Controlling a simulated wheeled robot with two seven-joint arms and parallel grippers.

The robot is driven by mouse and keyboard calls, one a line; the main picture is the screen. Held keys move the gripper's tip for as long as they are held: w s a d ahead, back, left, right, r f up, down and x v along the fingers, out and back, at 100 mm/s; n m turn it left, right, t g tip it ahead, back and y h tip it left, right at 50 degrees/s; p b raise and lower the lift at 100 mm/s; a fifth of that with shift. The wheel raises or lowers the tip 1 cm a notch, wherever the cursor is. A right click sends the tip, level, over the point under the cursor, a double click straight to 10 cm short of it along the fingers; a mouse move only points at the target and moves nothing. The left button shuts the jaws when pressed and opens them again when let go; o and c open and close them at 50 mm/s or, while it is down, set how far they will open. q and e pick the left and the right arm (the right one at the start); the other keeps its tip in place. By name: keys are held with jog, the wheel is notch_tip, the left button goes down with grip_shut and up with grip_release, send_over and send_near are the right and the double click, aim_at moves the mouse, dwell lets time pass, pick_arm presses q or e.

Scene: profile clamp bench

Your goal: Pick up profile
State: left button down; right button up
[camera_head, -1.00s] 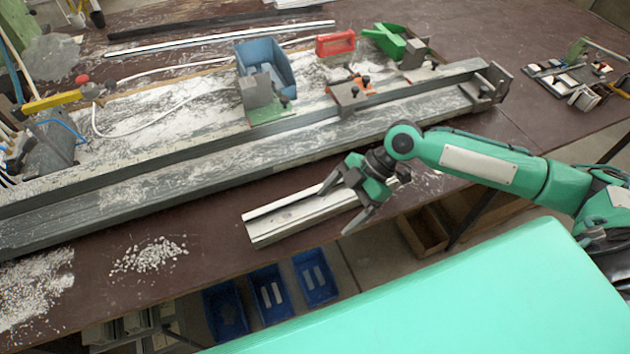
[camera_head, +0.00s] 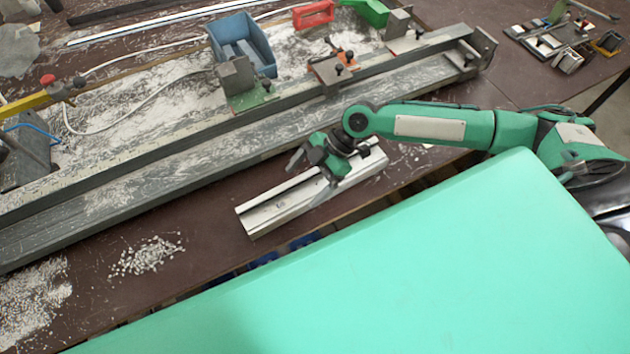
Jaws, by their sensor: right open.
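The profile (camera_head: 268,212) is a pale, grooved metal bar lying on the brown bench near its front edge, in front of the long grey clamp rail. My right gripper (camera_head: 306,184) is over the middle of the profile, with its fingers spread across the bar's width. One finger is towards the rail side and the other towards the bench's front edge. It is open; whether the fingers touch the bar cannot be told. The gripper and wrist hide part of the profile's middle. My left gripper is not in view.
The long clamp rail (camera_head: 150,172) runs behind the profile. White chips (camera_head: 145,256) lie at left.

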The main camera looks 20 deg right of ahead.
aim_at(291, 197)
jog(key=p+x, duration=0.2)
jog(key=x, duration=0.1)
jog(key=shift+w+a+f, duration=0.15)
jog(key=shift+a+f, duration=0.25)
jog(key=shift+f, duration=0.1)
jog(key=shift+a+f, duration=0.1)
jog(key=shift+f, duration=0.05)
jog(key=c, duration=1.4)
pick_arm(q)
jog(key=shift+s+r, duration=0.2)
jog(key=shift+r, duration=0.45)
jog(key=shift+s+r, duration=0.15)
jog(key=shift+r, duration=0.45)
